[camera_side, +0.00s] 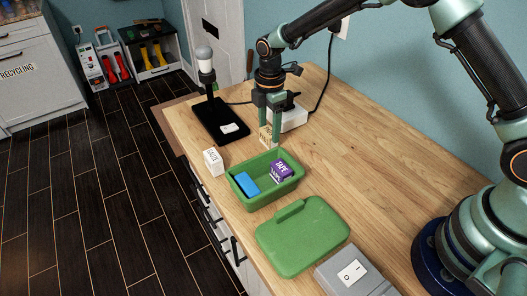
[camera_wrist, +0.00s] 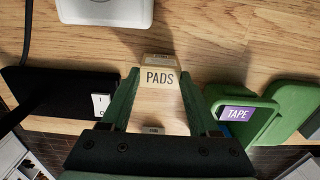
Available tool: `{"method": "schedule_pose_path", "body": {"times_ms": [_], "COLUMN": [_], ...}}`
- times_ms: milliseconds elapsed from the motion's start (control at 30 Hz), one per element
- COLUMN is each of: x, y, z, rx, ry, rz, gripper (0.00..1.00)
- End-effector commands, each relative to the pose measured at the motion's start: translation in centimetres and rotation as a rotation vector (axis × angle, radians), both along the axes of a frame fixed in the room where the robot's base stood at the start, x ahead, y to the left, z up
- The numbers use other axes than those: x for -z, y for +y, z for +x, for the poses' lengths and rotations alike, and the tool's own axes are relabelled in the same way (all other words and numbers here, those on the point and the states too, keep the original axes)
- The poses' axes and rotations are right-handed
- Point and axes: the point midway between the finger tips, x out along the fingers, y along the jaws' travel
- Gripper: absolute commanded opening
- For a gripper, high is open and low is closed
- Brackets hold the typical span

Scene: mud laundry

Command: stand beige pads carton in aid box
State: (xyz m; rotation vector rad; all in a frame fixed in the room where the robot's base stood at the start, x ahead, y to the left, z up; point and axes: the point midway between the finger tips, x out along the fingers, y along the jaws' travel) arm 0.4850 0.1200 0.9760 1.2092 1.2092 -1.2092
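The beige pads carton (camera_side: 265,135) is at the fingertips of my gripper (camera_side: 269,140), just behind the aid box. In the wrist view the carton (camera_wrist: 160,79) reads PADS and fills the gap between both fingers (camera_wrist: 160,75); my gripper looks shut on it. I cannot tell whether its bottom touches the table. The green aid box (camera_side: 246,204) stands open on the table. It holds a blue block (camera_side: 247,184) on the left and a purple TAPE carton (camera_side: 281,171) on the right. The box also shows at the right in the wrist view (camera_wrist: 263,113).
A white carton (camera_side: 213,162) stands left of the box. A green lid (camera_side: 305,236) and grey switch box (camera_side: 352,273) lie in front.

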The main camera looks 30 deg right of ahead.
Motion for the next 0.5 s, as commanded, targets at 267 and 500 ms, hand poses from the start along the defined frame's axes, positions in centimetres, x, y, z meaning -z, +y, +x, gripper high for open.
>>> {"method": "schedule_pose_path", "body": {"times_ms": [267, 500], "x": [0.0, -1.0], "y": [0.0, 0.0], "z": [0.0, 0.0], "rx": [0.000, 0.000], "ry": [0.000, -0.001], "rz": [0.000, 0.000], "gripper": [0.28, 0.28]}}
